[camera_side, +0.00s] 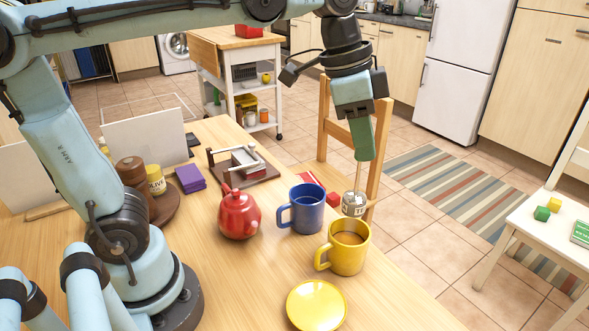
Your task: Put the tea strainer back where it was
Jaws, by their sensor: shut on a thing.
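My gripper (366,152) points down at the right side of the table, shut on the thin handle of the tea strainer (354,204). The strainer has a small grey metal basket and hangs below the fingers. In the picture it shows just above the yellow mug (345,259) and right of the blue mug (305,214). I cannot tell its exact height or whether it is over the mug. The yellow mug stands upright with brown liquid in it. The inside of the blue mug is mostly hidden.
A yellow saucer (316,305) lies near the front. A red teapot (239,214) stands left of the blue mug. Behind are purple blocks (190,179), a yellow jar (156,181) and a press-like frame (244,163). A wooden chair (328,128) stands at the table's far edge.

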